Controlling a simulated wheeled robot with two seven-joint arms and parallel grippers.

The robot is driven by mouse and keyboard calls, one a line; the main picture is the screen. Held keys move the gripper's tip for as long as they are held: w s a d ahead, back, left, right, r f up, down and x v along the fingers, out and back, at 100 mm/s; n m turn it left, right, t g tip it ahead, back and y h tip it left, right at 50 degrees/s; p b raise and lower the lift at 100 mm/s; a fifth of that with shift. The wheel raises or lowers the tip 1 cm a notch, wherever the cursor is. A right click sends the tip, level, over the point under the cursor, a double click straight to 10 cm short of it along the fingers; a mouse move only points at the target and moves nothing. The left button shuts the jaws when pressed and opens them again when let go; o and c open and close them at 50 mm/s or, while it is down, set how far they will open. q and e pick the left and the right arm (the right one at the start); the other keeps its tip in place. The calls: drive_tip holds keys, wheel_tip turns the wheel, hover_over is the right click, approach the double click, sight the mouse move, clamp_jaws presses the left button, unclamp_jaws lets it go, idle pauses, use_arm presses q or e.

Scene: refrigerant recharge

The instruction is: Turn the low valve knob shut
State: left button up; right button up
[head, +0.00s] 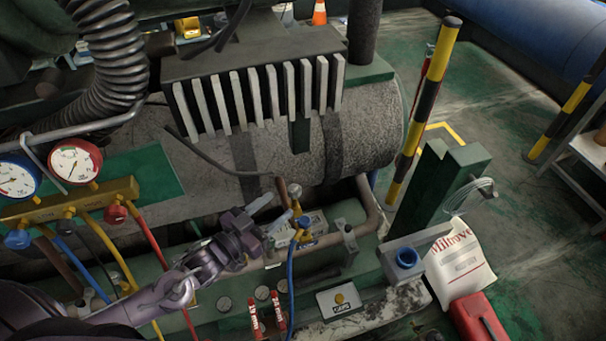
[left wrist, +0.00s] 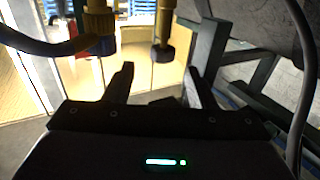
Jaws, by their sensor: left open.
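In the head view the manifold (head: 75,203) is a brass bar with a blue gauge (head: 16,177) and a red gauge (head: 75,161). A blue knob (head: 18,239) is at its left end, the low side by its colour, and a red knob (head: 115,214) at its right. My left gripper (head: 272,212) is open and empty, well right of the manifold, close to a brass fitting (head: 304,236) with a blue top and a blue hose. The left wrist view shows the open fingers (left wrist: 160,85), with a brass fitting with a dark blue end (left wrist: 103,42) and a black knob (left wrist: 163,53) beyond them.
Blue, yellow and red hoses hang below the manifold. A ribbed grey compressor block (head: 258,92) stands behind my gripper. Red tubes (head: 267,312) and a small labelled plate (head: 341,300) are in front. A white bag (head: 460,262) and red case (head: 478,318) lie at right.

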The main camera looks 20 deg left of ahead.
sight(289, 195)
use_arm(q)
drive_tip(key=shift+x, duration=3.6)
drive_tip(key=shift+a, duration=0.15)
